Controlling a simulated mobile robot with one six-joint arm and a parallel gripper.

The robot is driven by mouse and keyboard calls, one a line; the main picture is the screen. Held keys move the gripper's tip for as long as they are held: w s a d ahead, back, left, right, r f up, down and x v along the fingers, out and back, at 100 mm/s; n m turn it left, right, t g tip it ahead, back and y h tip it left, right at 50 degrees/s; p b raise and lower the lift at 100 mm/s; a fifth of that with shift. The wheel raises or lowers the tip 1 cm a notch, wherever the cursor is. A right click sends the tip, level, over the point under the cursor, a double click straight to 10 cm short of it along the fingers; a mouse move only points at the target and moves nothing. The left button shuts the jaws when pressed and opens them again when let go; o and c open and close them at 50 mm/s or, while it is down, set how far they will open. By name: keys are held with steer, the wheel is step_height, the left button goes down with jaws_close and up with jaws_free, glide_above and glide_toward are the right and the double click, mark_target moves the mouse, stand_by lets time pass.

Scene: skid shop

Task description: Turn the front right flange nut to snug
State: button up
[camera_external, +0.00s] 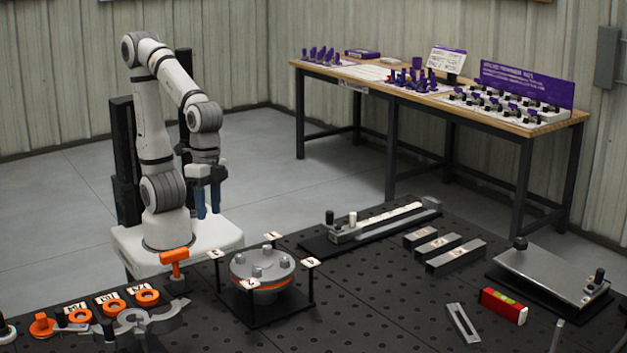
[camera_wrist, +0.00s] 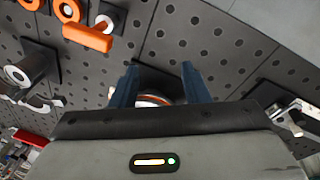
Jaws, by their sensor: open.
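The round grey flange (camera_external: 277,271) with an orange band stands on a black base on the bench, with several upright nuts or studs on top. Numbered tags stand on posts around it. One nut (camera_external: 257,271) is nearest the external camera and another (camera_external: 287,261) is at the right; I cannot tell which is the front right one. My gripper (camera_external: 208,216) points down, open and empty, above and to the left of the flange, apart from it. In the wrist view, the flange (camera_wrist: 152,100) shows only partly between my blue fingers (camera_wrist: 160,78); its nuts are hidden.
An orange T-handled tool (camera_external: 174,257) stands left of the flange, close to my base. Orange rings (camera_external: 147,297) and a grey clamp (camera_external: 150,320) lie at the front left. Grey bars (camera_external: 435,247) and a long fixture (camera_external: 375,222) are to the right. Bench between them is clear.

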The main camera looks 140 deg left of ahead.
steer(key=w+a+r+n+g+h+p, duration=0.1)
steer(key=w+a+r+n+h+p, duration=0.15)
steer(key=w+n, duration=0.6)
steer(key=n+h, duration=0.1)
steer(key=n, duration=0.3)
glide_toward(242, 254)
steer(key=shift+g, duration=0.3)
steer(key=x, duration=0.8)
steer(key=shift+w+d+f, duration=0.1)
steer(key=shift+w, duration=0.2)
steer(key=shift+c, duration=0.5)
jaws_close()
